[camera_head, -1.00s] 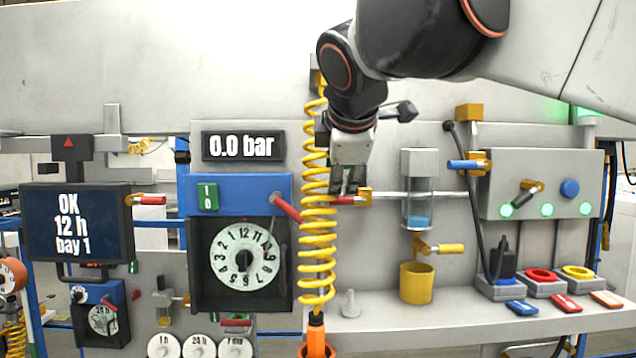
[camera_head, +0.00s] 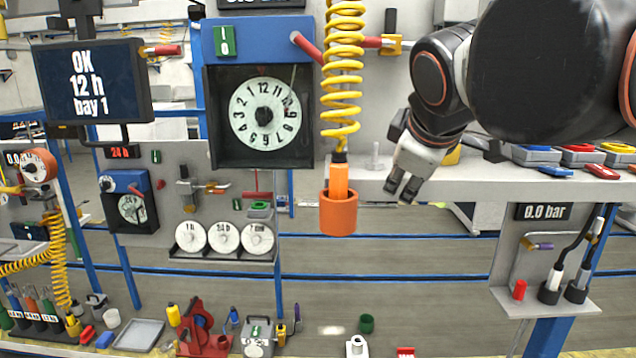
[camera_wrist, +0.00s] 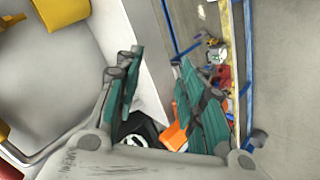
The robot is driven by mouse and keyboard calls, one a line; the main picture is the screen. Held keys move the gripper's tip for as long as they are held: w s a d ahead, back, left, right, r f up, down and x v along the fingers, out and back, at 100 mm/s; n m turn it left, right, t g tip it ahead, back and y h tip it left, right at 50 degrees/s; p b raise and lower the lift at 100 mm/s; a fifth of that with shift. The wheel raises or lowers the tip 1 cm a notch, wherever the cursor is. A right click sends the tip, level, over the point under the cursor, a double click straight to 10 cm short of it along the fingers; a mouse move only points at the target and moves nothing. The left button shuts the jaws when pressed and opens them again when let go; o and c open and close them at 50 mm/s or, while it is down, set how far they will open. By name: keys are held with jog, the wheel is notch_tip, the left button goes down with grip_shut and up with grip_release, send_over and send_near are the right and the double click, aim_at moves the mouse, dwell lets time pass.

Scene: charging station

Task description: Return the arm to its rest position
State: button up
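My gripper (camera_head: 403,188) hangs at the front edge of the grey shelf (camera_head: 455,190) in the head view, to the right of the orange holder. My arm comes in from the right above the shelf. In the wrist view the gripper's two green-padded fingers (camera_wrist: 155,98) stand apart with nothing held between them. The gripper is open and empty.
A yellow coiled hose (camera_head: 342,75) runs down into an orange holder (camera_head: 338,212) left of my gripper. A dial box (camera_head: 262,160) and a bay screen (camera_head: 93,85) are farther left. Colored blocks (camera_head: 580,153) lie on the shelf at right. Below is a cluttered lower surface.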

jog(key=s+d+f+m+g+b, duration=0.1)
jog(key=s+f+b, duration=0.4)
jog(key=f, duration=1.2)
jog(key=s+d+f+m+b, duration=0.2)
jog(key=s+f+m+b, duration=0.3)
jog(key=f, duration=1.2)
jog(key=s+d+f+m+g+b, duration=0.1)
jog(key=s+f+m+b, duration=0.4)
jog(key=f+b, duration=0.6)
notch_tip(320, 180, down, 6)
jog(key=shift+s+d+f+g+y, duration=0.15)
jog(key=shift+s+d+g+y, duration=0.2)
jog(key=shift+d, duration=0.45)
